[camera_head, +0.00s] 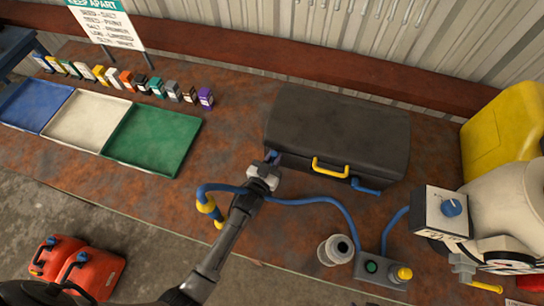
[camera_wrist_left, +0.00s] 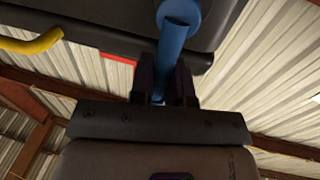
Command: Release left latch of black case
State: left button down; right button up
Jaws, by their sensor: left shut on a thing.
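The closed black case (camera_head: 340,125) lies on the rusty table with its yellow handle (camera_head: 330,167) on the front side. The handle also shows in the left wrist view (camera_wrist_left: 32,43). My left gripper (camera_head: 269,163) is at the front left corner of the case, shut on the blue left latch (camera_wrist_left: 178,32). In the left wrist view its dark fingers (camera_wrist_left: 163,82) sit on both sides of the latch's lower part. In the head view the gripper mostly covers this latch. The blue right latch (camera_head: 366,187) sticks out from the front, right of the handle. My right gripper is out of view.
A blue hose (camera_head: 310,201) runs on the table in front of the case, near my left arm. A grey cup (camera_head: 336,250) and a control box (camera_head: 382,267) stand at the front. Blue, white and green trays (camera_head: 152,138) lie left. A yellow container (camera_head: 505,135) stands right.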

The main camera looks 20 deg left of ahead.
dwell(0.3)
pick_arm(q)
jog(key=c, duration=1.1)
grip_release()
jog(key=s, duration=1.2)
jog(key=shift+a, duration=0.4)
jog(key=shift+d, duration=0.1)
